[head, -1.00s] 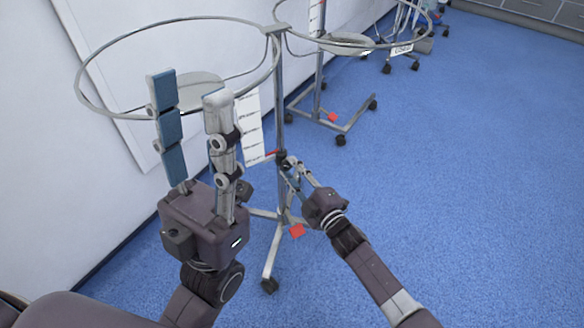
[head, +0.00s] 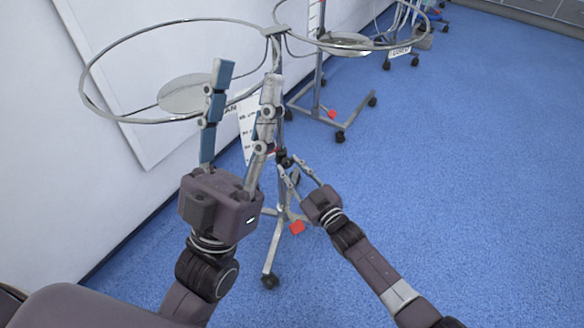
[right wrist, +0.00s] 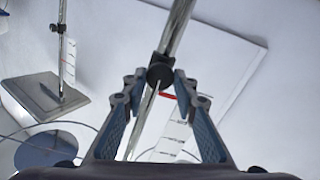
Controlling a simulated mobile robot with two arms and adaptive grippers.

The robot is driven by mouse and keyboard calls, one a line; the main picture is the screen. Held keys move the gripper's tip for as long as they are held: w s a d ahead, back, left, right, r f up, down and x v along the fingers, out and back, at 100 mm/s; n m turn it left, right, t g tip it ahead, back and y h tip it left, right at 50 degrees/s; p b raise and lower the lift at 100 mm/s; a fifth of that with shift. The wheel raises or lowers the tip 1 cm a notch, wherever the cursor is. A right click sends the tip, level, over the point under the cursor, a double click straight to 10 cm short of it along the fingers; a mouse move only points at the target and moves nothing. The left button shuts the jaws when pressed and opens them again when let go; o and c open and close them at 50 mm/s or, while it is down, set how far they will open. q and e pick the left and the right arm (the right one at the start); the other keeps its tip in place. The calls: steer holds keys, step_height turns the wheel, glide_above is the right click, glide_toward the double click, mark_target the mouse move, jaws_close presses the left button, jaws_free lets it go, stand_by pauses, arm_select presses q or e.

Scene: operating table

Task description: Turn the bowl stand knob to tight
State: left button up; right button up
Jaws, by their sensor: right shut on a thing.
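The bowl stand (head: 281,205) has a metal pole, two large rings at the top and a wheeled base. Its dark knob (right wrist: 160,72) sits on the pole, between my right fingertips in the right wrist view. My right gripper (head: 288,163) is at the knob from the right in the head view and is shut on it; the fingertips partly cover the knob there. My left gripper (head: 247,80) is open and empty, its fingers pointing up in front of the stand's left ring (head: 83,92). I cannot tell how tight the knob is.
A white label sheet (head: 247,143) hangs by the pole, partly behind my left fingers. A red tag (head: 296,227) is at the base. A second wheeled stand (head: 318,95) is behind. A white wall is at left; blue floor (head: 480,200) is clear at right.

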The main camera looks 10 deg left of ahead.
steer(key=shift+f+m, duration=0.1)
steer(key=shift+m, duration=0.3)
steer(key=o, duration=1.2)
steer(key=shift+c, duration=0.2)
steer(key=v, duration=1.2)
